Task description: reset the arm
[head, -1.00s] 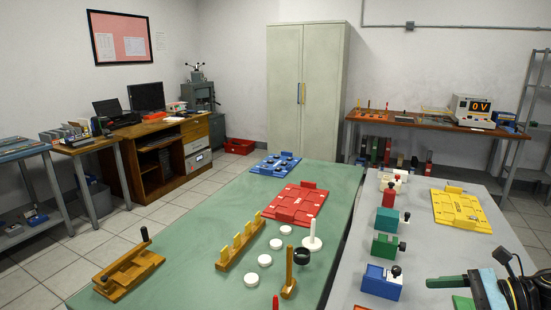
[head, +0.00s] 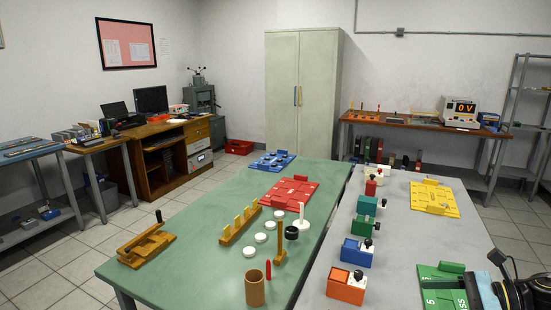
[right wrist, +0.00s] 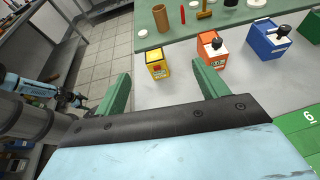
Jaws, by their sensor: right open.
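My right gripper (right wrist: 163,88) is open, its two green fingers spread wide with nothing held between them. In the right wrist view a small yellow box (right wrist: 156,66) with a dark top stands on the grey table beyond the fingertips, apart from them. In the head view only part of my right arm (head: 488,292) shows at the lower right corner, over the grey table by the green board (head: 440,284); its fingers are not clear there. My left gripper does not show in the head view. A light blue and black arm part appears at the left of the right wrist view.
An orange box (head: 346,288) and a blue box (head: 357,252) with black knobs line the grey table's left side. A yellow board (head: 434,199) lies farther back. The green table (head: 190,245) holds a brown cup (head: 255,288), white discs and a wooden clamp (head: 147,245).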

